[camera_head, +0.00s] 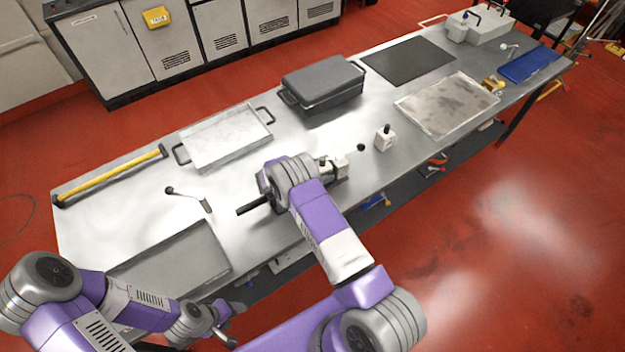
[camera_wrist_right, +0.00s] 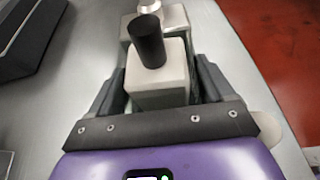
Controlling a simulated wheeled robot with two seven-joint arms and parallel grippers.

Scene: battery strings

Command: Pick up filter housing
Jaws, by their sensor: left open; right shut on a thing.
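A pale block with a black cylindrical knob, which looks like the filter housing, stands between the fingers of my right gripper (camera_wrist_right: 162,82) in the right wrist view; its pale front face (camera_wrist_right: 160,90) shows. My right gripper is shut on it. In the head view my right wrist covers most of the grip, and small pale blocks (camera_head: 341,169) show beside it at the bench's middle. Another pale block (camera_wrist_right: 176,17) sits just beyond the held one in the wrist view. My left gripper (camera_head: 222,335) is open, low at the left, near the bench's front edge, partly hidden.
On the metal bench (camera_head: 240,180), a separate pale block with a black knob (camera_head: 385,139) stands to the right. A black lidded case (camera_head: 322,86), a light tray (camera_head: 227,138), a shallow tray (camera_head: 448,104) and a yellow bar (camera_head: 110,177) lie around.

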